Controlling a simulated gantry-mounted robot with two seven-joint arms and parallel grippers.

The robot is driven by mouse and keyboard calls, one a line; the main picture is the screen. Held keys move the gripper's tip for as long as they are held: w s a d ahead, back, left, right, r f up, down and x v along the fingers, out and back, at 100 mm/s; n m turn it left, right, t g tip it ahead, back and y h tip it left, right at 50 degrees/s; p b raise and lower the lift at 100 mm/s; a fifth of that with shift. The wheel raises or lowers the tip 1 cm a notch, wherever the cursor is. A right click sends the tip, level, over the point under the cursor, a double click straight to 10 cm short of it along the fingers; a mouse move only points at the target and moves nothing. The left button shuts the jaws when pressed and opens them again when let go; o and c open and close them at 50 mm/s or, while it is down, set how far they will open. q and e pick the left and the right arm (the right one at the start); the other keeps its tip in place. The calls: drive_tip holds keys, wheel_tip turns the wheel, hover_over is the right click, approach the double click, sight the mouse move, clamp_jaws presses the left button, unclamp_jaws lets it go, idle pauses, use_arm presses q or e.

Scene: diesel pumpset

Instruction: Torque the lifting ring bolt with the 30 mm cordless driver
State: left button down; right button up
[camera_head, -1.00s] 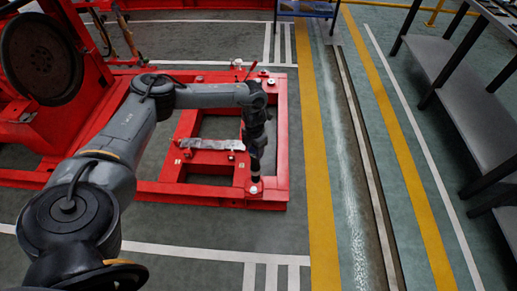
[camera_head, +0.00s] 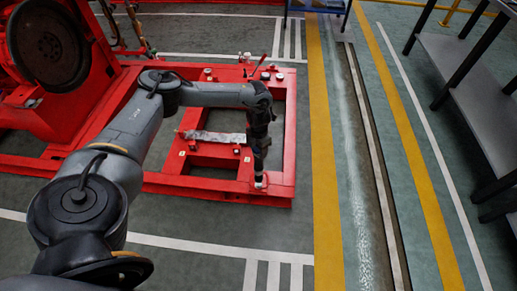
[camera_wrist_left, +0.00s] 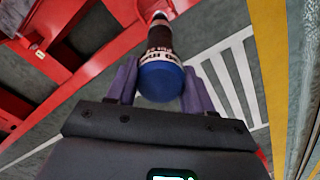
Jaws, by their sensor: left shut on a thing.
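My left gripper (camera_head: 261,140) is shut on the driver (camera_head: 259,162), a dark upright tool, above the near right corner of the red base frame (camera_head: 222,188). In the left wrist view, the purple fingers of my left gripper (camera_wrist_left: 160,84) flank the driver's blue end (camera_wrist_left: 160,80), which carries a printed white band. The driver's lower end meets a small pale fitting (camera_head: 261,182) on the frame corner. The tool hides most of this fitting, so I cannot tell whether it is the lifting ring bolt or whether the socket is seated. My right gripper is out of view.
A grey plate (camera_head: 212,137) lies across the frame. Several small fittings and a red-handled part (camera_head: 258,67) stand at its far side. Red machinery with a dark disc (camera_head: 47,45) is at left. A dark bench (camera_head: 470,90) is at right. The floor between is clear.

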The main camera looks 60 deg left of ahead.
use_arm(q)
drive_tip(key=shift+r+p, duration=0.2)
drive_tip(key=shift+p, duration=0.15)
drive_tip(key=shift+f+b, duration=1.05)
drive_tip(key=shift+f, duration=1.35)
drive_tip(key=shift+w+a+p, duration=0.1)
drive_tip(key=shift+p, duration=0.4)
drive_tip(key=shift+f, duration=0.1)
drive_tip(key=shift+f, duration=0.2)
drive_tip(key=shift+f+b, duration=0.35)
drive_tip(key=shift+r+p, duration=0.1)
drive_tip(key=shift+p, duration=0.2)
